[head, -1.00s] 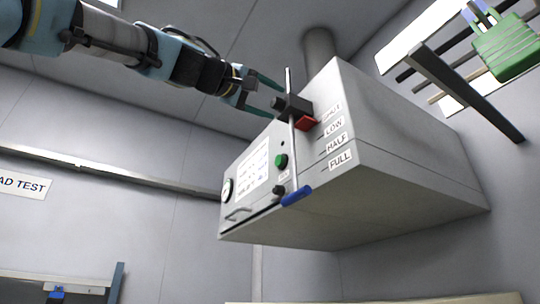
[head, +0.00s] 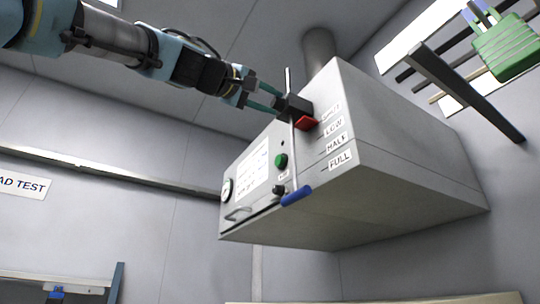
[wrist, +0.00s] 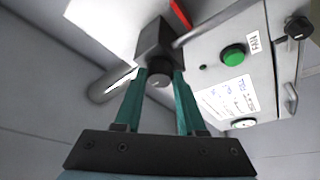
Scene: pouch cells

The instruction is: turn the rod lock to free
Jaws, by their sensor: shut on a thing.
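The rod lock is a black block (head: 296,109) on the upright metal rod (head: 294,150) at the front of the white box. It also shows in the wrist view (wrist: 160,42), with a round grey-black knob (wrist: 159,79) facing me. My gripper (head: 276,98) reaches it from the upper left. Its two teal fingers (wrist: 160,80) are shut on the knob, one on each side. In the head view the fingers hide the knob. A red pointer (head: 306,123) sits beside the block, near the topmost label on the box's side.
The white box (head: 400,170) carries a green button (head: 281,160), a black knob (head: 278,190), a gauge (head: 227,190) and LOW, HALF and FULL labels. A blue handle (head: 297,196) is at the rod's lower end. A green padlock-like object (head: 506,48) hangs by bars at upper right.

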